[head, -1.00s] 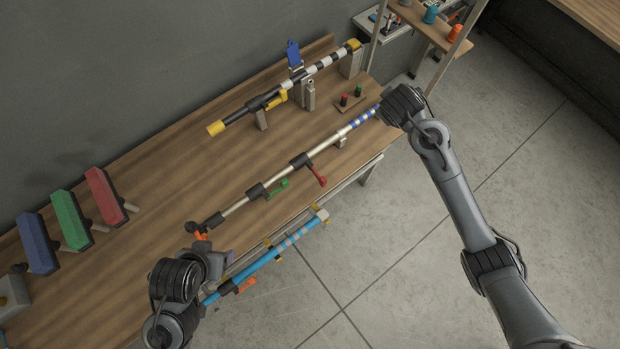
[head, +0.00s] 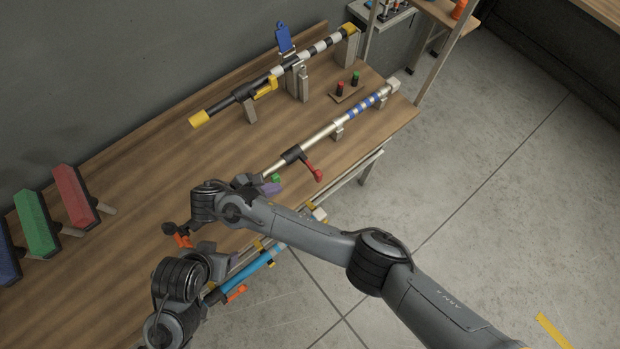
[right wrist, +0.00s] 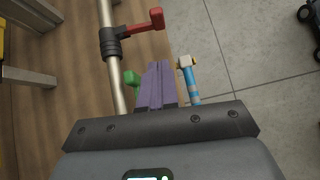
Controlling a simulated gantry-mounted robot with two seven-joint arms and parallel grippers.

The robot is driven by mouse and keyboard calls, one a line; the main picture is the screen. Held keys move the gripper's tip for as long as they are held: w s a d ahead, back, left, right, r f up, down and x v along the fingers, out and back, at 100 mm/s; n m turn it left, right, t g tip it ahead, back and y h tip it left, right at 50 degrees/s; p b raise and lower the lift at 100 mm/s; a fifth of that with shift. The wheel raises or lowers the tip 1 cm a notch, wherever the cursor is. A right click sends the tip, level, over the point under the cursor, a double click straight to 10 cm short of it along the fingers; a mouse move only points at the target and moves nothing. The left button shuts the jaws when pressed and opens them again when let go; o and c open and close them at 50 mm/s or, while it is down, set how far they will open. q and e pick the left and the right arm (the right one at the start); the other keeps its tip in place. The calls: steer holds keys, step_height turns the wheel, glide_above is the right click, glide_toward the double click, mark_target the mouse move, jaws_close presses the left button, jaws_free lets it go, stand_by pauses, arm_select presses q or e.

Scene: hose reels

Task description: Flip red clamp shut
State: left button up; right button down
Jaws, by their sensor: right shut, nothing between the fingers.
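My right gripper (head: 273,188) has purple fingers (right wrist: 157,85), shut and empty, left of and apart from the red clamp. The green lever (right wrist: 131,78) is right beside these fingers; in the head view my right arm mostly hides it. My left gripper (head: 207,252) is at the lower left, its fingers unclear.
A black-and-white pole with a yellow lever (head: 266,88) and a blue flap (head: 284,38) stands behind. A blue pole (head: 262,262) runs along the front. Red and green buttons (head: 355,79) stand at the right. Bench top around the red clamp is clear.

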steer(key=shift+s+a, duration=0.1)
steer(key=shift+s, duration=0.05)
steer(key=b, duration=0.5)
glide_toward(316, 175)
steer(key=x, duration=0.3)
steer(key=a+f+x, duration=0.1)
steer(key=x, duration=0.1)
steer(key=shift+d+f, duration=0.25)
steer(key=shift+d, duration=0.05)
steer(key=shift+w+d, duration=0.2)
steer(key=shift+d, duration=0.25)
